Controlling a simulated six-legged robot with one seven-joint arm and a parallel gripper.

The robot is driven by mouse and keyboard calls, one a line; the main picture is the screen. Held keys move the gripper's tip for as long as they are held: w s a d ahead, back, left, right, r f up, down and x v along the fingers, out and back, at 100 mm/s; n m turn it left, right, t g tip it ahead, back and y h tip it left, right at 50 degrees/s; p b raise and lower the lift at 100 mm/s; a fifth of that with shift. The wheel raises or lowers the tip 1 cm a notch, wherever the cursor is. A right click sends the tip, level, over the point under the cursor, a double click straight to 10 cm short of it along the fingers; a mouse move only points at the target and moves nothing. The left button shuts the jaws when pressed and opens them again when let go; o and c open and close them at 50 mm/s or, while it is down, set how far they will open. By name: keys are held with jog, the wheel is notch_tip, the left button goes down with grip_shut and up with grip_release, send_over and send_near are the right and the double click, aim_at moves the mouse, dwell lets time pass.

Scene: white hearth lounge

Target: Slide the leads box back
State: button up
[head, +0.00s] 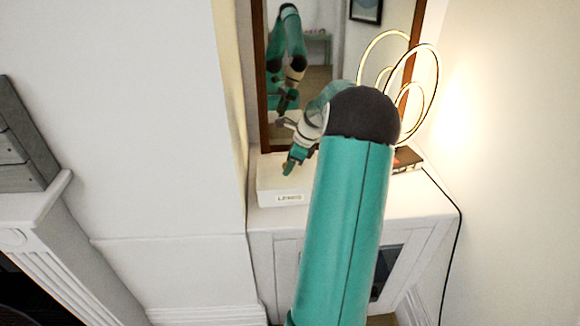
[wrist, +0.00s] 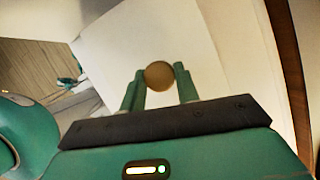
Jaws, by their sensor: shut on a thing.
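My gripper (head: 291,163) is over the box in the head view. In the wrist view my gripper (wrist: 160,80) has its two green fingers on either side of a round brown knob (wrist: 158,75), shut on it. The knob stands on the white top of the box (wrist: 130,45). My arm hides part of the cabinet top in the head view.
A wood-framed mirror (head: 262,90) stands behind the box and reflects my arm. To the right are a glowing ring lamp (head: 437,80) and a dark book (head: 405,158). A black cable (head: 459,230) hangs down the cabinet's right side. A fireplace mantel (head: 40,205) is at the left.

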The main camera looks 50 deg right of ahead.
jog(key=shift+w+d, duration=2.4)
jog(key=shift+d, duration=0.3)
jog(key=o, duration=1.1)
jog(key=v, duration=1.4)
jog(key=shift+w, duration=0.1)
jog(key=shift+f, duration=0.1)
